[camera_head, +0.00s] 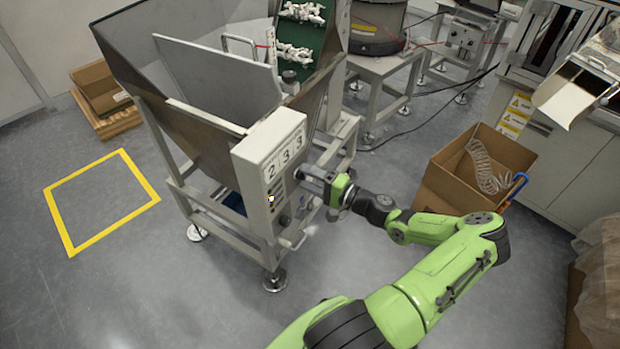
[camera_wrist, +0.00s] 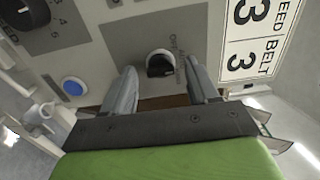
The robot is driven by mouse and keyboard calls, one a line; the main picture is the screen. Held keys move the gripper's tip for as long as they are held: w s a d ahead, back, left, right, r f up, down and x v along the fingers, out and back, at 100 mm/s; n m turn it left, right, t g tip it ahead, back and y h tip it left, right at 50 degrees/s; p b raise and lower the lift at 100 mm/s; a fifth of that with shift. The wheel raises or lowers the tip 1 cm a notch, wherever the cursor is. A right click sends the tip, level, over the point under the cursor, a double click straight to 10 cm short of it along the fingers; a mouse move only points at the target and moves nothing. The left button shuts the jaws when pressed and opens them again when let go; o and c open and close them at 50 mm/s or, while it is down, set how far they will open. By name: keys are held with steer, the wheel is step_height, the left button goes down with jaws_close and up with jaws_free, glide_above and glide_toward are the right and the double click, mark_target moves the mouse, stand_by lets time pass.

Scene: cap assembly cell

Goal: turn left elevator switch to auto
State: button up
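My gripper (camera_head: 303,176) is at the right edge of the box front. In the wrist view its two fingers (camera_wrist: 161,80) are spread, one on each side of the switch, with gaps visible; nothing is held. I cannot tell which position the switch points to.
A black numbered dial (camera_wrist: 27,12) and a blue button (camera_wrist: 74,87) lie left of the switch. The large metal hopper (camera_head: 140,75) stands behind the box. A cardboard box (camera_head: 490,165) with a coiled hose stands at right.

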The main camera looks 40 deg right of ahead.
steer(key=p+v, duration=0.1)
steer(key=v, duration=1.4)
steer(key=shift+s+p, duration=0.3)
steer(key=shift+s, duration=0.1)
steer(key=shift+w+r, duration=0.1)
steer(key=w+a+r+n+g+p, duration=0.25)
steer(key=a+r+n+g, duration=0.3)
steer(key=a+g, duration=0.3)
steer(key=w+a+r+n+g+p, duration=0.25)
steer(key=a+r+n+g, duration=0.35)
steer(key=a, duration=0.4)
steer(key=s+a+r+n+t+h+p, duration=0.1)
steer(key=s+a+r+h, duration=0.1)
steer(key=s+a+r, duration=0.3)
steer(key=s+a+r+n+t+h+p, duration=0.1)
steer(key=a+r, duration=0.6)
steer(key=r, duration=0.7)
steer(key=s+n+h, duration=0.1)
steer(key=s+h, duration=0.1)
steer(key=s, duration=0.1)
steer(key=shift+s+r+t+p, duration=0.2)
steer(key=shift+s+t+p, duration=0.1)
steer(key=shift+s+t, duration=0.1)
